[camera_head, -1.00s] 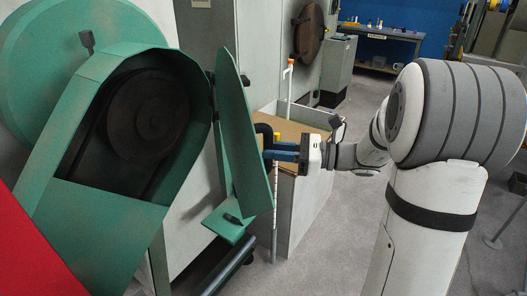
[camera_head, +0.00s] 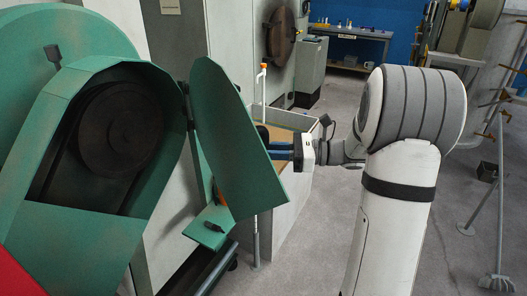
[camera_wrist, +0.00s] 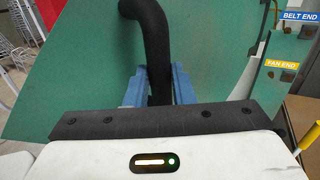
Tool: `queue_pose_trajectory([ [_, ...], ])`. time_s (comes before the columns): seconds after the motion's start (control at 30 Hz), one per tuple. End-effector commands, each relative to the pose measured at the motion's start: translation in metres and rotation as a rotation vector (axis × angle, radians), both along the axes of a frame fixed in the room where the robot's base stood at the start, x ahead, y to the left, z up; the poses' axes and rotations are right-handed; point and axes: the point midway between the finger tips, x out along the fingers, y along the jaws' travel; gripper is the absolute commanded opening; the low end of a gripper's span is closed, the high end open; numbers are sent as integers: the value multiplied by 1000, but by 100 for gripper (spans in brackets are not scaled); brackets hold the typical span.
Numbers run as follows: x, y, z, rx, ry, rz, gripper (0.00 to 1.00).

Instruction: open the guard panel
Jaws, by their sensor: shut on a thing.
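The green guard panel (camera_head: 230,140) stands swung out from the green machine housing (camera_head: 75,235), hinged at the right side of its opening. I see the panel's inner face in the head view. In the wrist view, its handle side (camera_wrist: 85,60) fills much of the picture. A black curved handle (camera_wrist: 150,30) on the panel runs down between the blue fingers of my gripper (camera_wrist: 158,88). My gripper is shut on this handle. In the head view, my gripper (camera_head: 275,149) is right of the panel, which hides part of the fingers and handle.
A dark round wheel (camera_head: 122,130) shows inside the open housing. A white pole with an orange top (camera_head: 262,90) and a grey-walled bin (camera_head: 290,205) stand close behind the panel. Grey floor (camera_head: 310,265) is clear in front of the bin.

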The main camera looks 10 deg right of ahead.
Motion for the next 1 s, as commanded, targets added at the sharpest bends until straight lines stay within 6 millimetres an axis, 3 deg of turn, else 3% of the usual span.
queue_pose_trajectory([
  [0.5,30,-49,0,-2,2,-4,2],
  [0.9,34,-56,-2,-1,2,-1,2],
  [0.93,34,-56,-2,-1,2,-1,24],
  [1.0,33,-56,-2,-1,2,-1,30],
])
